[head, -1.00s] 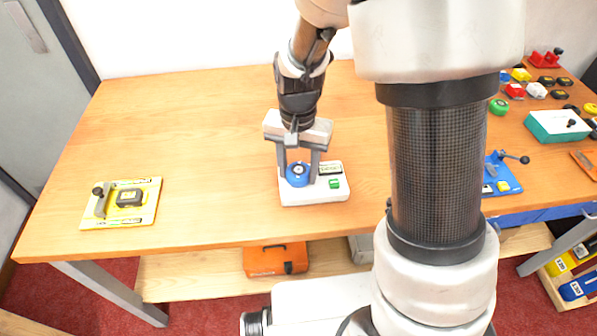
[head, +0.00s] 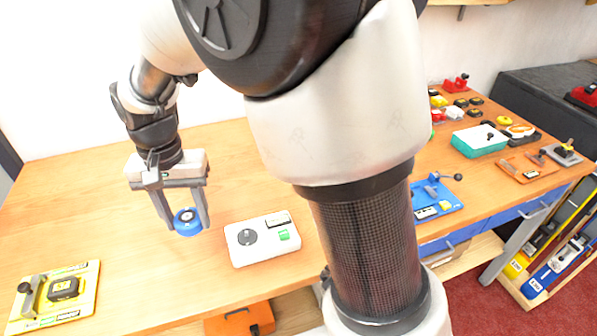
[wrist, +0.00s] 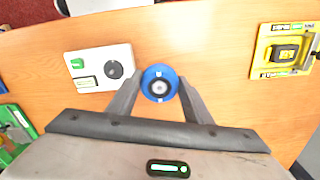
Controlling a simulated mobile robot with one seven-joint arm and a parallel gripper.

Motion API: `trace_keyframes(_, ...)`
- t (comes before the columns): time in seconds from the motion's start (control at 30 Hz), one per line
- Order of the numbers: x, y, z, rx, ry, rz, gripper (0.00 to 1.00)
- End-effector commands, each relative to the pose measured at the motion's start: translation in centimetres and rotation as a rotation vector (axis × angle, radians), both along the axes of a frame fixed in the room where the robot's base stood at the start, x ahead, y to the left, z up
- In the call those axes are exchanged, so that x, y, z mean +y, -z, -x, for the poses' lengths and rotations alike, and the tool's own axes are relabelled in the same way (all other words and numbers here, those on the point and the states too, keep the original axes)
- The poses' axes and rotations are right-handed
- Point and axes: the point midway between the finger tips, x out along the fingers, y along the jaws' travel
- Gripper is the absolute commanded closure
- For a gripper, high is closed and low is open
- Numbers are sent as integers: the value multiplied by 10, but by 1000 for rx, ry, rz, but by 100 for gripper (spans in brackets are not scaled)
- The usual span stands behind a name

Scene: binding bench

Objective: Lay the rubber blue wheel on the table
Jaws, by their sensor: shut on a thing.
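The blue wheel (head: 187,221) is a small round blue disc with a grey and dark hub. It is between the fingertips of my gripper (head: 186,222), which is shut on it. In the wrist view the wheel (wrist: 159,83) shows face-on between the two grey fingers. It is left of the white device and appears held above the wooden table (head: 90,190). The exact gap beneath it is hard to tell.
The white device (head: 262,253) with a black round spindle and a green button is to the right. A yellow board (head: 80,303) with a black block and clamp lies at front left. Bare table lies between and behind them. A blue fixture (head: 437,198) and teal box (head: 480,139) are further right.

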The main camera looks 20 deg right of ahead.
Motion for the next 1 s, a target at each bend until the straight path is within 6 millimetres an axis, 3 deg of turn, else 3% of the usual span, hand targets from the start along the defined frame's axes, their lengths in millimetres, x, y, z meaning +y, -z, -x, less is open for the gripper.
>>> trace_keyframes(0.1, 31, 10, 4, -1, -39, -3, 79)
trace_keyframes(0.23, 46, 11, 8, 0, -55, -4, 79)
trace_keyframes(0.43, 47, 17, 8, 1, -56, -3, 79)
trace_keyframes(1.0, 46, 100, 9, 2, -56, -4, 79)
